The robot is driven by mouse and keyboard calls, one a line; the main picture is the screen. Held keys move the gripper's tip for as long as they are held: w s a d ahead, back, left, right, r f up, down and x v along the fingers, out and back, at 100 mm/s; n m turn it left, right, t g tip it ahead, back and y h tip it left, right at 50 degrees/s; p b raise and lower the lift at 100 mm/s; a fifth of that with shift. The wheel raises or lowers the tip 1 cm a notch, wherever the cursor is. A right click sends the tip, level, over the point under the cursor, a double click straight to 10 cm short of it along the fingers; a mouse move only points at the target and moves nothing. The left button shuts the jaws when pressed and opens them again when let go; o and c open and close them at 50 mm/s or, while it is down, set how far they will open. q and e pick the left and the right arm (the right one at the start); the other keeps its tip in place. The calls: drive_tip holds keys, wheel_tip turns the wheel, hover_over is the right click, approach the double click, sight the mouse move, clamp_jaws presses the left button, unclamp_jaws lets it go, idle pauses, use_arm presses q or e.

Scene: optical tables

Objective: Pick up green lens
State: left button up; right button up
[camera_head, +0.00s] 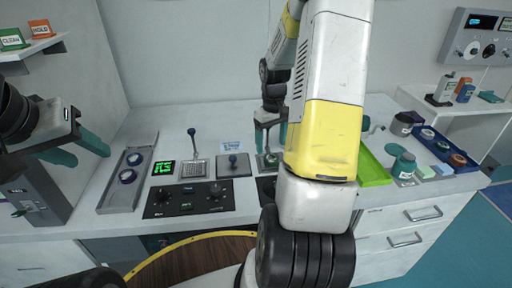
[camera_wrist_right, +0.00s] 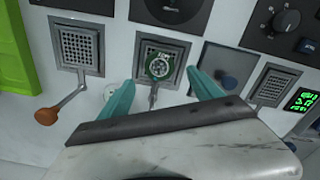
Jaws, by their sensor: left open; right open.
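The green lens (camera_wrist_right: 159,67), a round piece with a green rim, sits on a small grey fixture plate in the right wrist view. In the head view it shows small (camera_head: 270,160) below my right gripper. My right gripper (camera_head: 270,137) is open, pointing down over the plate. In the right wrist view its two teal fingers (camera_wrist_right: 162,92) stand apart on either side of the lens's line, and nothing is between them. Whether the fingertips are level with the lens I cannot tell. My left gripper (camera_head: 77,148) is open and empty at the far left, above the bench.
A grey tray (camera_head: 107,198) with two blue-rimmed round pieces lies at left. Levers on plates and a black control panel (camera_head: 161,206) fill the middle. A lever with an orange knob (camera_wrist_right: 46,116) stands near my right gripper. A green tray (camera_head: 374,171) and jars are at right.

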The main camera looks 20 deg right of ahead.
sight(271, 157)
wheel_tip(271, 157, down, 5)
drive_tip(key=shift+s+f, duration=0.1)
drive_tip(key=c, duration=1.5)
